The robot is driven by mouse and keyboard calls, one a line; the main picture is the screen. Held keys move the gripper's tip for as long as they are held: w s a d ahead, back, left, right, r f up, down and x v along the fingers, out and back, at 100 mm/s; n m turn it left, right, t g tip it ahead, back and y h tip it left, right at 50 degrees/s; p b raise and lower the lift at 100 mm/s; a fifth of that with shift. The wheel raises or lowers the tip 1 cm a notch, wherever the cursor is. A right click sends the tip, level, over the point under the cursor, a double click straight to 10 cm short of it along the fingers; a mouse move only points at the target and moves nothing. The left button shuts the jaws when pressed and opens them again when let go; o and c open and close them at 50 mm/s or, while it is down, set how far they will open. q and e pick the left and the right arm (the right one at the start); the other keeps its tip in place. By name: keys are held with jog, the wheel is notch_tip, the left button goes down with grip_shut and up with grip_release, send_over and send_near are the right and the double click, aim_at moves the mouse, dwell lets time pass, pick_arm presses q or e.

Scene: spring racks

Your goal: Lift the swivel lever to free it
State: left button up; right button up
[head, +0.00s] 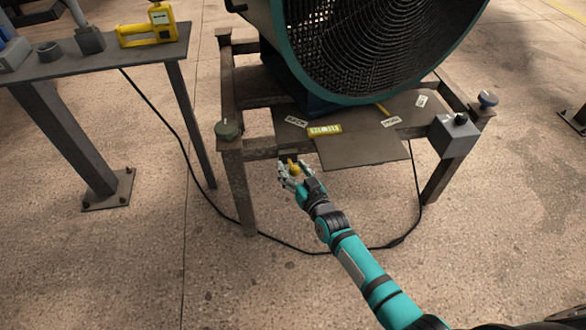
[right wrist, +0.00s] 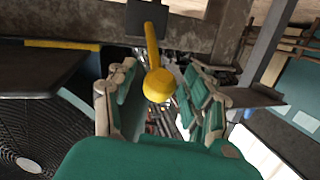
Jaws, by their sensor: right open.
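The swivel lever shows in the right wrist view as a yellow rod with a round yellow knob (right wrist: 159,86), running up to a dark plate on a metal beam. In the head view its yellow part (head: 293,166) shows at the front of the metal stand. My right gripper (right wrist: 165,100) is open, with its fingers on either side of the knob; I cannot tell whether they touch it. In the head view the right gripper (head: 293,175) is just below the stand's front edge. My left gripper is not in view.
A large teal-rimmed fan (head: 375,45) sits on the stand (head: 232,150). A grey box with a black knob (head: 455,135) is at its right corner. A side table (head: 100,58) at the left holds a yellow device (head: 150,30). A black cable (head: 190,170) lies on the floor.

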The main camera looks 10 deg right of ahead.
jog(key=shift+s, duration=0.15)
jog(key=v, duration=1.1)
jog(key=shift+s+d, duration=0.15)
jog(key=shift+s, duration=0.2)
